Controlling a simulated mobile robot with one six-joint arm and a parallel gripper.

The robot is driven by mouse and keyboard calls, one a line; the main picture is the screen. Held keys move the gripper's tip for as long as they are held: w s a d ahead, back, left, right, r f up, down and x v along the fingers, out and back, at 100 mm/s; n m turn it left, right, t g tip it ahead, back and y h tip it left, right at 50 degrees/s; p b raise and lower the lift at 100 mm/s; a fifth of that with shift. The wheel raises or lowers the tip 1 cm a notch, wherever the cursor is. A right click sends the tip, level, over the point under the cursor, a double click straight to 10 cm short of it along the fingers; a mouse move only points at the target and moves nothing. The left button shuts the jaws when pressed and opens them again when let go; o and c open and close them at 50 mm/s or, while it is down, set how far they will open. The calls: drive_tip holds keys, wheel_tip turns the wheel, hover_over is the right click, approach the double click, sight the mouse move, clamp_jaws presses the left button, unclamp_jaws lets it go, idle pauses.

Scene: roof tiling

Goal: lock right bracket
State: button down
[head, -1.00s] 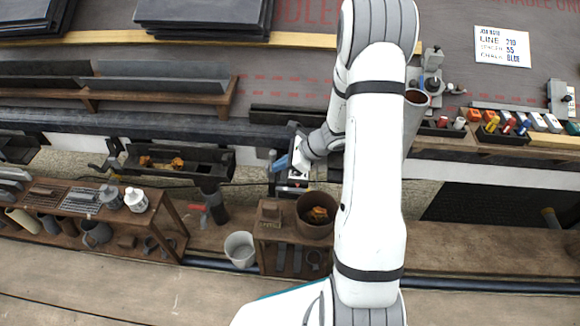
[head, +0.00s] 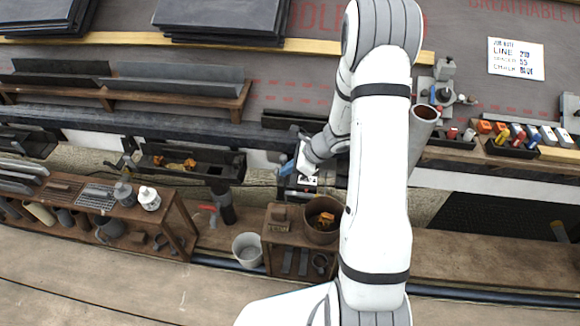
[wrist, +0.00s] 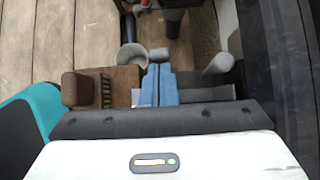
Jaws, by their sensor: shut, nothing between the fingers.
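My gripper (head: 287,168) shows in the head view below the roof's front edge, right of a black gutter piece (head: 225,171) with orange leaves in it. Its blue fingers are together and empty, as the wrist view shows (wrist: 159,86). In the wrist view a grey block (wrist: 158,54) lies just beyond the fingertips and a grey rounded part (wrist: 219,66) lies to their right; I cannot tell whether the fingers touch either. A grey bracket-like part (head: 126,165) sits at the gutter piece's left end. I cannot make out the right bracket clearly; my arm covers part of the area.
A wooden stand (head: 279,239) with a brown pot (head: 322,232) is below my gripper, with a pale bucket (head: 247,249) beside it. A workbench (head: 176,222) with bottles stands left. Small bins (head: 512,150) and a grey device (head: 436,92) are on the right.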

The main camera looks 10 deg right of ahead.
sight(276, 170)
drive_tip(key=r+h+p, duration=0.1)
drive_tip(key=p, duration=0.2)
drive_tip(key=a+h+p, duration=0.1)
drive_tip(key=p, duration=0.1)
drive_tip(key=shift+w+a+r+g+p, duration=0.2)
drive_tip(key=shift+r+g+p, duration=0.15)
drive_tip(key=shift+g+p, duration=0.05)
drive_tip(key=h+p, duration=0.1)
drive_tip(key=a+p, duration=0.1)
drive_tip(key=p, duration=0.1)
drive_tip(key=g+h+p, duration=0.1)
drive_tip(key=p, duration=0.1)
drive_tip(key=shift+w+a+f+h, duration=0.2)
drive_tip(key=shift+w+f+h, duration=0.05)
drive_tip(key=shift+w+h, duration=0.1)
drive_tip(key=w+a+f, duration=0.2)
drive_tip(key=a+f, duration=0.1)
drive_tip(key=a, duration=0.2)
drive_tip(key=shift+w+a+f, duration=0.1)
drive_tip(key=shift+f, duration=0.1)
idle(0.4)
